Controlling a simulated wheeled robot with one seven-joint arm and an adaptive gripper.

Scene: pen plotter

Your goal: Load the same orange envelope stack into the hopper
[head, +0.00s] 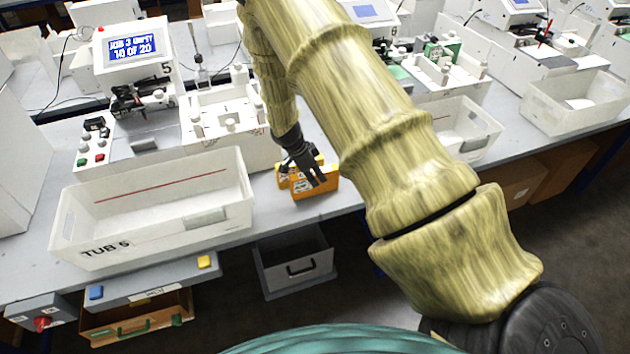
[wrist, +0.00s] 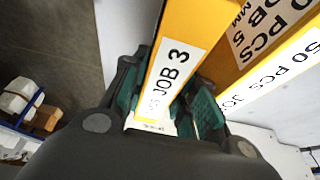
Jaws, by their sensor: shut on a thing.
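My gripper (head: 306,168) is over the bench to the right of the tub marked TUB 5. It is shut on an orange envelope stack (head: 316,187). In the wrist view the gripper (wrist: 168,115) has its green pads on both sides of the orange stack (wrist: 176,50), whose white label reads JOB 3. A second orange piece with a PCS label (wrist: 272,72) stands close beside it. The hopper is probably part of the white plotter (head: 225,118) behind the tub, but I cannot tell which part. Whether the held stack touches the bench is unclear.
The white TUB 5 (head: 75,222) stands along the bench's front edge. A display (head: 132,47) reads JOB 3 EMPTY, 10 OF 20. Another white tub (head: 483,139) stands to the right behind my arm.

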